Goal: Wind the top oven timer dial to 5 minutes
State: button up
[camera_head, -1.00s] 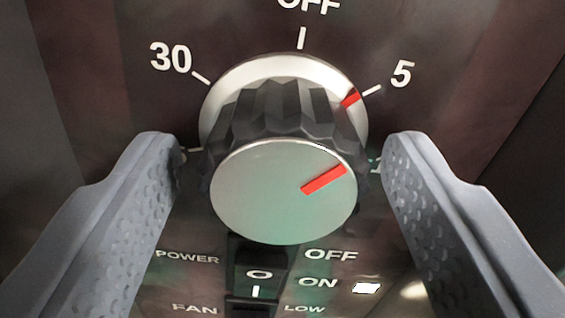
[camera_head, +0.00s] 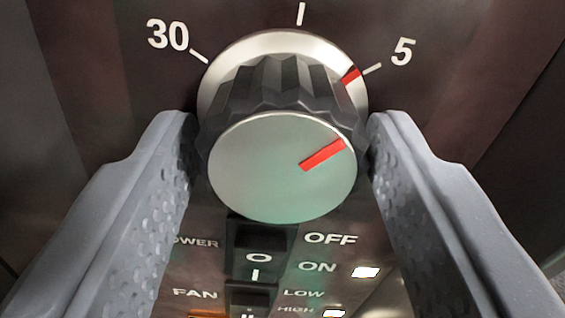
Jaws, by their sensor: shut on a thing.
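The timer dial (camera_head: 283,170) is a round knob with a silver face, a ridged black grip and a silver skirt, in the middle of the head view. Its red pointer (camera_head: 322,155) and the red mark on the skirt (camera_head: 351,77) point up and right, close to the tick of the white 5 label (camera_head: 402,52). My gripper (camera_head: 283,140) is shut on the dial, with one grey textured finger on each side of the black grip.
The dark panel carries a 30 label (camera_head: 167,34) at upper left. Below the dial are a power switch (camera_head: 257,237) and a fan switch (camera_head: 250,296), with lit indicator lights (camera_head: 365,272) to the right. The fingers reach down beside these switches.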

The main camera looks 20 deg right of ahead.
dwell(0.5)
jog(key=o, duration=0.8)
jog(key=shift+c, duration=0.2)
jog(key=shift+s+a, duration=0.1)
jog(key=b+v, duration=0.3)
jog(key=v, duration=1)
jog(key=shift+s, duration=0.3)
